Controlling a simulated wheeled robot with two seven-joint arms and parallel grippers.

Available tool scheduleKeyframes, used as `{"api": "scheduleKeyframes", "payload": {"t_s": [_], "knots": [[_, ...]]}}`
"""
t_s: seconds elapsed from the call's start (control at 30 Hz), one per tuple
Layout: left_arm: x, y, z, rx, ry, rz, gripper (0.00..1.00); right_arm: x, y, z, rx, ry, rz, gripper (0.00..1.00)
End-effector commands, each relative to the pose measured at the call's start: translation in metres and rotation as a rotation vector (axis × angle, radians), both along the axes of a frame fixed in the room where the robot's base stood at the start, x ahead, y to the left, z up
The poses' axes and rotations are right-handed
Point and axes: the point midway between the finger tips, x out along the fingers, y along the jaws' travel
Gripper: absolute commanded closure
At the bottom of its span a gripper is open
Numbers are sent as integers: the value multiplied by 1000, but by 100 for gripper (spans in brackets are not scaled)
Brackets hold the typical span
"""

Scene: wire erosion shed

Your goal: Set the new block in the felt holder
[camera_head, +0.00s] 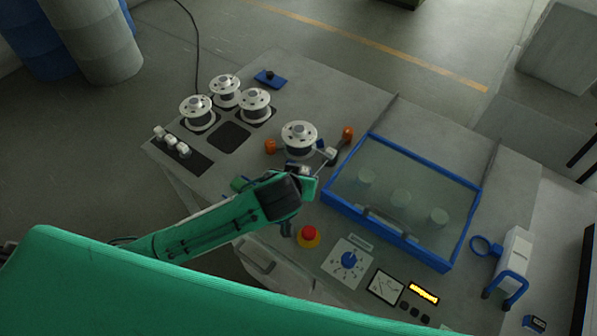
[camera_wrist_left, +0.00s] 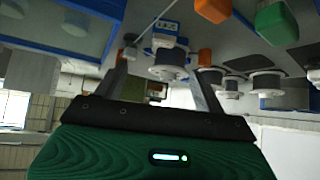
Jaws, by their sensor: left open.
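Several small white blocks (camera_head: 170,141) stand on a dark strip at the left edge of the bench in the head view. I cannot tell which is the new block, and I cannot make out the felt holder. My left gripper (camera_head: 318,161) is open beside a single wire spool (camera_head: 298,137), near its lower right side. An orange part (camera_head: 270,146) and another orange part (camera_head: 347,134) flank that spool. In the left wrist view the open fingers (camera_wrist_left: 161,57) are spread, with a spool (camera_wrist_left: 168,66) beyond. My right gripper is not in view.
A blue-framed clear cover (camera_head: 400,190) over pale cylinders is right of the gripper. Several spools (camera_head: 226,91) stand at back left, by a small blue item (camera_head: 270,78). The bench behind the single spool is clear.

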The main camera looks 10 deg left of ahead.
Motion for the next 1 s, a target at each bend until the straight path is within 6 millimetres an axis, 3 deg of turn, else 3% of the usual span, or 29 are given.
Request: {"api": "scheduleKeyframes", "payload": {"t_s": [0.5, 0.77, 1.0], "knots": [[52, 1, -51, 4, 3, 0, 29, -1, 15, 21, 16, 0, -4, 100], [61, 2, -61, 3, 2, 1, 29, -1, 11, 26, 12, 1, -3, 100], [77, 6, -76, 5, 1, 1, 29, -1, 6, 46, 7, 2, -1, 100]]}}
